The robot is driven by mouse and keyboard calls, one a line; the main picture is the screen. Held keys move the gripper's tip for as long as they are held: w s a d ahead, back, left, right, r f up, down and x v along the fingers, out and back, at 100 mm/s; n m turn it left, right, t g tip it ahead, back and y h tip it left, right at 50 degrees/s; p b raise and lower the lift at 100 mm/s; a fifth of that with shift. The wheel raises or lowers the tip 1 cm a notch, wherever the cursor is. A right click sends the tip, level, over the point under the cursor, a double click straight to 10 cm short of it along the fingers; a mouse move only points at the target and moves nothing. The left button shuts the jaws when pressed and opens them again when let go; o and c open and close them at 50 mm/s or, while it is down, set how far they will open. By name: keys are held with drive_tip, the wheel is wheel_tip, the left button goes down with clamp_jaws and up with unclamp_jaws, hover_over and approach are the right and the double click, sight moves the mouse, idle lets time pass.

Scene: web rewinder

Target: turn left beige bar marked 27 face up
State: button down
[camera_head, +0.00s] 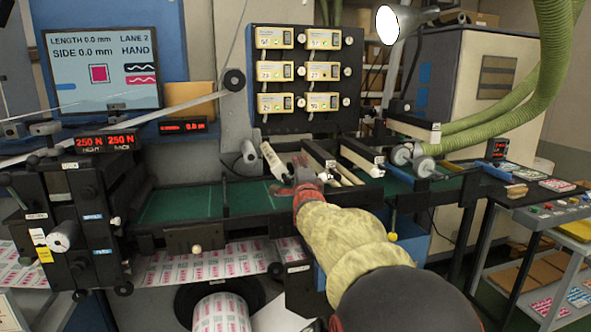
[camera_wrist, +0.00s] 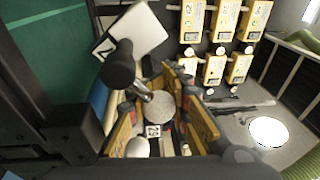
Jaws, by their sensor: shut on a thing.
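My gripper (camera_head: 300,172) is shut at the green table's middle, its fingers red in the head view. A pale beige bar (camera_head: 270,158) with dark marks at its upper end stands tilted at the left of the fingertips, raised above the table. In the wrist view my gripper (camera_wrist: 160,90) shows yellow finger sides, and a pale block with a dark mark (camera_wrist: 138,30) lies beyond the tips, partly behind a dark round knob (camera_wrist: 118,65). I cannot read a number on the bar, and the fingers hide its lower end.
A dark panel (camera_head: 260,118) behind carries several beige units, one seemingly labelled 27 (camera_head: 322,71). The green table (camera_head: 180,204) is clear to the left. Green hoses (camera_head: 505,115) hang at the right.

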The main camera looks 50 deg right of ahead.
drive_tip(key=f+m+b, duration=0.1)
drive_tip(key=m+b, duration=0.1)
drive_tip(key=f+m+g+b, duration=0.1)
drive_tip(key=m+b, duration=0.1)
drive_tip(key=m, duration=0.1)
drive_tip(key=d+f+m+b, duration=0.1)
drive_tip(key=f+m+b, duration=0.1)
drive_tip(key=shift+s+y+b, duration=0.25)
drive_tip(key=shift+y+b, duration=0.05)
drive_tip(key=shift+b, duration=0.1)
drive_tip(key=shift+m+g, duration=0.3)
drive_tip(key=c, duration=1.7)
unclamp_jaws()
drive_tip(key=shift+r, duration=0.1)
drive_tip(key=shift+c, duration=0.2)
drive_tip(key=shift+o, duration=0.5)
drive_tip(key=shift+r, duration=0.1)
drive_tip(key=shift+a, duration=0.15)
